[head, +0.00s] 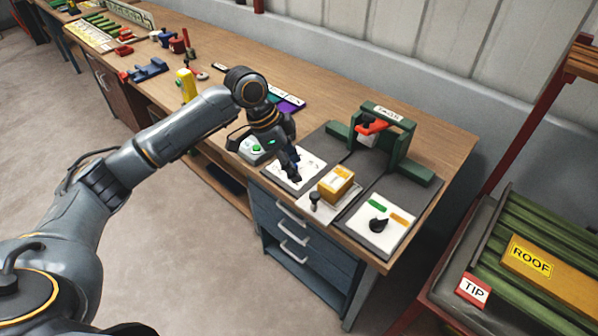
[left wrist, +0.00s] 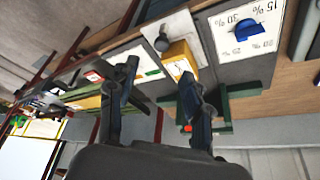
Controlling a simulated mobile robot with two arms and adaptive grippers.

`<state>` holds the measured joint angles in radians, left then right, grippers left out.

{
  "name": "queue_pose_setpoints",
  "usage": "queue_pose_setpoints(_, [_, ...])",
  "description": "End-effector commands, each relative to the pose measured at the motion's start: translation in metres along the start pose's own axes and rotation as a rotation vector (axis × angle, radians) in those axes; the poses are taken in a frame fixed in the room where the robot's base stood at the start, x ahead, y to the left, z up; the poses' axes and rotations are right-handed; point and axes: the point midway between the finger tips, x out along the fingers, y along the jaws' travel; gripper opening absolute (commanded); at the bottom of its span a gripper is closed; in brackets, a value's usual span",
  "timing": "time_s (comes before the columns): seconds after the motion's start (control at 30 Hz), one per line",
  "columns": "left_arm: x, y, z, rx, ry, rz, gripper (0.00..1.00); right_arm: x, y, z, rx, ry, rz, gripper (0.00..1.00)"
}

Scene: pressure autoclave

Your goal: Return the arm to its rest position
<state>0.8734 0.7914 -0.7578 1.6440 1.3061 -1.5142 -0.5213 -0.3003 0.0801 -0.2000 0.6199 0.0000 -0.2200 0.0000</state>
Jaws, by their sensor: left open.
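My left arm reaches in from the left of the head view, bent at the elbow, out over the workbench (head: 330,112). Its left gripper (head: 294,170) points down over a white dial plate (head: 311,167) and hides part of it. In the left wrist view the two fingers of the left gripper (left wrist: 157,88) are spread apart with nothing between them. That view also shows the dial plate (left wrist: 272,38) with its blue knob and percent marks, and a yellow box (left wrist: 180,58) beyond the fingers. My right gripper is in neither view.
Close to the gripper stand the yellow box (head: 336,181), a plate with a black knob (head: 379,225) and a green frame with a red handle (head: 371,127). A green-button box (head: 257,147) is left. A rack (head: 525,255) stands at right. Open floor lies in front.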

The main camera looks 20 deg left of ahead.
Motion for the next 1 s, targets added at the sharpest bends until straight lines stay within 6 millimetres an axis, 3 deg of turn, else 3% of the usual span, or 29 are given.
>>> queue_pose_setpoints(0.57, [0.003,0.004,0.0,0.003,-0.001,0.003,0.49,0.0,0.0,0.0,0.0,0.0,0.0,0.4])
queue_pose_setpoints(0.73, [0.044,0.039,-0.001,0.007,-0.01,0.015,0.49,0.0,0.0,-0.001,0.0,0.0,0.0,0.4])
queue_pose_setpoints(0.9, [0.097,0.101,0.001,-0.041,0.006,0.001,0.49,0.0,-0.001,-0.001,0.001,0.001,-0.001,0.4])
queue_pose_setpoints(1.0, [0.117,0.135,0.005,-0.107,0.026,-0.021,0.49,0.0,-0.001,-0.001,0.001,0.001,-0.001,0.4])
